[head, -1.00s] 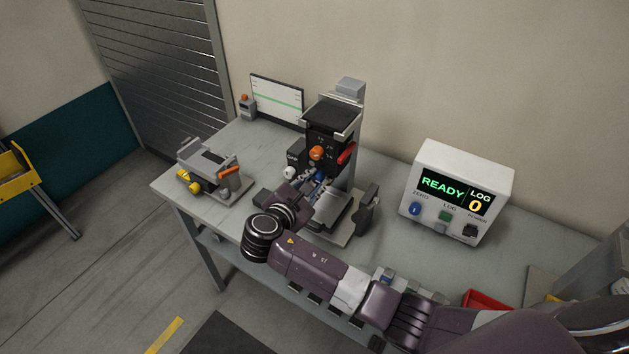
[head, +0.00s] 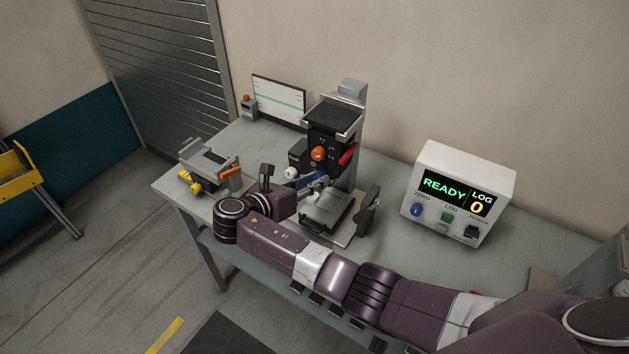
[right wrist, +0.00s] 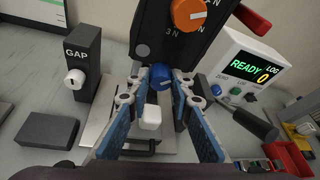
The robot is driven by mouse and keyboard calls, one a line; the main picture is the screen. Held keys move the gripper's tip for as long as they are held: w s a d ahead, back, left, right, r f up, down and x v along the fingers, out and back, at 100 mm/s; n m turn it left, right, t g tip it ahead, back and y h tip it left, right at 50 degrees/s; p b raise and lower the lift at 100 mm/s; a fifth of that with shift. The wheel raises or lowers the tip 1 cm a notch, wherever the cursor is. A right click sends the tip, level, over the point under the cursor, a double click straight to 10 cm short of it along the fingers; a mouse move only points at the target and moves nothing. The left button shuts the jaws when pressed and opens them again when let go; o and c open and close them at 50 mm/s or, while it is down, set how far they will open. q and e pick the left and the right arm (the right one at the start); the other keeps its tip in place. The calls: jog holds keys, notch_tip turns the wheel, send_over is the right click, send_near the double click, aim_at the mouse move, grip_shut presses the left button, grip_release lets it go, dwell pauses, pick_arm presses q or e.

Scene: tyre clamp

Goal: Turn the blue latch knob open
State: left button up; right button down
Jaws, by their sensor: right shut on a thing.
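The blue latch knob (right wrist: 161,75) sits low on the front of the black clamp head in the right wrist view. My right gripper (right wrist: 158,78) has its two blue-padded fingers on either side of this knob, with the tips shut on it. In the head view the right gripper (head: 314,182) reaches in from the left side of the clamp stand, and the knob is hard to make out there. A small white block (right wrist: 150,118) shows between the fingers, nearer the camera. My left gripper is not in view.
An orange knob (head: 318,153) and a red lever (head: 348,154) are on the clamp head (head: 330,135). A GAP box (right wrist: 75,65) with a white knob stands to its left. A READY display box (head: 458,195) is at the right. A grey fixture (head: 205,160) stands at the left of the bench.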

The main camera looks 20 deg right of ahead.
jog(key=n+h, duration=0.1)
jog(key=n+g, duration=0.1)
jog(key=n, duration=0.1)
jog(key=shift+w+a+f+h, duration=0.1)
jog(key=shift+w+h, duration=0.05)
jog(key=shift+h, duration=0.25)
jog(key=shift+f+n+g+h+b, duration=0.15)
jog(key=shift+n+h+b, duration=0.25)
jog(key=shift+n, duration=0.55)
jog(key=shift+n+g+h+b, duration=0.15)
jog(key=shift+n+h+b, duration=0.2)
jog(key=shift+n, duration=0.6)
jog(key=c, duration=1.7)
grip_release()
